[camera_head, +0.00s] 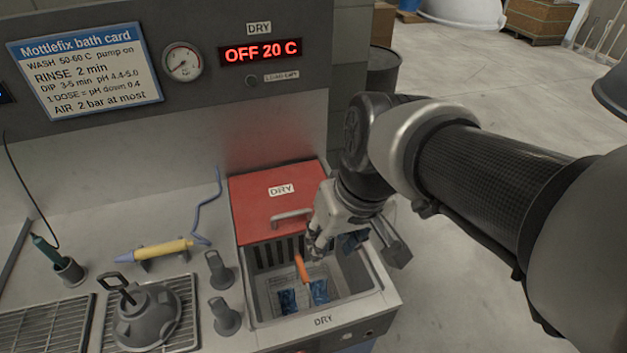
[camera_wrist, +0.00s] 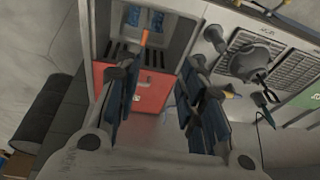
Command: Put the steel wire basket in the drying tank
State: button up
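The steel wire basket (camera_head: 299,281) sits low inside the drying tank (camera_head: 372,304), holding blue pieces (camera_head: 288,301). Its orange handle (camera_head: 301,267) sticks up; the handle also shows in the wrist view (camera_wrist: 145,38). The tank's red lid (camera_head: 262,212), marked DRY, is back and the front of the tank is uncovered. My gripper (camera_head: 316,247) is over the tank, just above and beside the handle. In the wrist view my gripper (camera_wrist: 160,80) has its fingers apart with a clear gap between them. Whether a finger touches the handle cannot be told.
Two dark knobs (camera_head: 222,270) stand left of the tank. Beyond them are a yellow tool (camera_head: 160,249) on a stand, a grey domed part (camera_head: 147,316) on a grate and a green-handled probe (camera_head: 47,252) in a cup. The panel display (camera_head: 261,51) reads OFF 20 C.

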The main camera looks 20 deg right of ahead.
jog(key=s+t+h, duration=0.1)
jog(key=s, duration=0.6)
jog(key=shift+d+r+t, duration=0.2)
jog(key=shift+d+t, duration=0.1)
jog(key=shift+t, duration=0.1)
jog(key=shift+s, duration=0.1)
notch_tip(320, 180, down, 2)
jog(key=shift+f+b, duration=0.15)
jog(key=shift+b, duration=1)
